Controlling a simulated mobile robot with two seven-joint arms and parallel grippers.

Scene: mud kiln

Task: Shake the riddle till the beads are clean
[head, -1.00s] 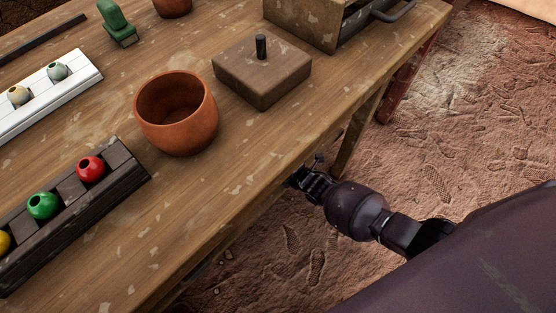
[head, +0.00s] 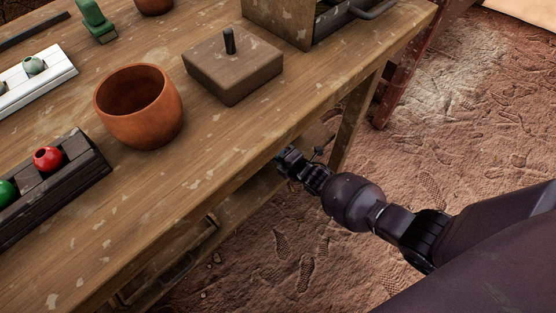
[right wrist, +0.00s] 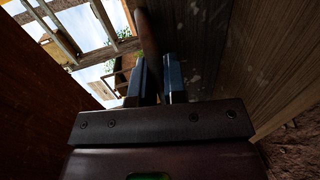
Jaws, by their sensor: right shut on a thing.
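In the head view, a red bead (head: 47,159) and a green bead (head: 4,193) sit in a dark rack (head: 84,178) at the left. A pale grey-green bead (head: 33,64) sits in a white rack (head: 60,77). I cannot pick out the riddle with certainty. My right gripper (head: 285,158) is at the table's front edge, its tips partly hidden there. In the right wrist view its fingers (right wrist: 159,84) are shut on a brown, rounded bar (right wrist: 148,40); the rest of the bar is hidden. My left gripper is out of view.
A clay pot (head: 140,118) and a lid-like wooden block with a dark peg (head: 234,76) stand on the table (head: 185,195). A wooden box with a metal handle (head: 375,10) is at the back. A drawer handle (head: 178,267) shows below.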

